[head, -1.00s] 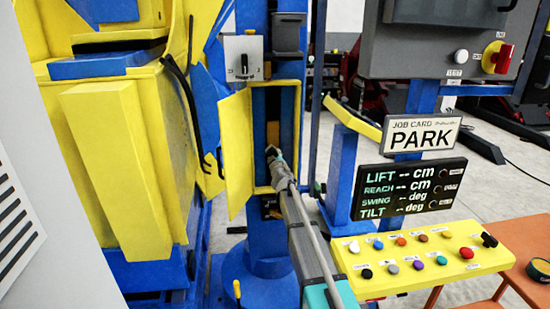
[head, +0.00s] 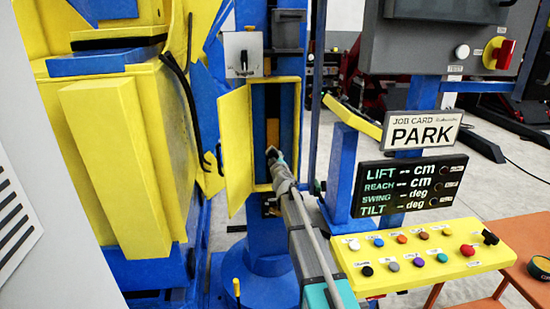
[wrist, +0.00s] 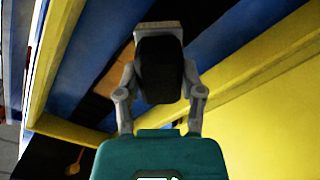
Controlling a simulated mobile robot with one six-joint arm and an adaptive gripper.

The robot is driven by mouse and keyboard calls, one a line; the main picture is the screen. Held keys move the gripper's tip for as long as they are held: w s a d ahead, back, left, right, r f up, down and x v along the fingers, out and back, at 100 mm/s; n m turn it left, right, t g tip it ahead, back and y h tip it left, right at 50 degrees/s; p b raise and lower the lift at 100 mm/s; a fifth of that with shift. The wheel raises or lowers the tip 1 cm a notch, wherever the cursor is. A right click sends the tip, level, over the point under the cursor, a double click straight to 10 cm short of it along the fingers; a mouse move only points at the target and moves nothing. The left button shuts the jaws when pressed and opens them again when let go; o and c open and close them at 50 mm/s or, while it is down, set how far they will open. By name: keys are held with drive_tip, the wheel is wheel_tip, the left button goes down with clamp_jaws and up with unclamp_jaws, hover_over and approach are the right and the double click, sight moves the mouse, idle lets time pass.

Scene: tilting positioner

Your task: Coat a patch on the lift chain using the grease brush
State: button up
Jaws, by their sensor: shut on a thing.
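My gripper (head: 273,155) reaches into the open blue and yellow cabinet (head: 302,120) on the blue column. In the wrist view my gripper (wrist: 160,85) is shut on a dark block-shaped thing (wrist: 158,70), which I take to be the grease brush. Its bristles cannot be made out. Inside the cabinet a narrow brown-orange strip (head: 273,132) runs upright behind the gripper; it also shows in the wrist view (wrist: 102,88). I cannot make out chain links, nor whether the brush touches anything.
The yellow cabinet door (head: 237,150) stands open on the left, close to my arm. A yellow button panel (head: 400,280), a dark display (head: 440,170) and a PARK job card (head: 421,130) are on the right. A large yellow and blue machine (head: 110,160) fills the left.

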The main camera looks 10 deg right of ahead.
drive_tip(key=shift+s, duration=1.85)
drive_tip(key=s, duration=0.3)
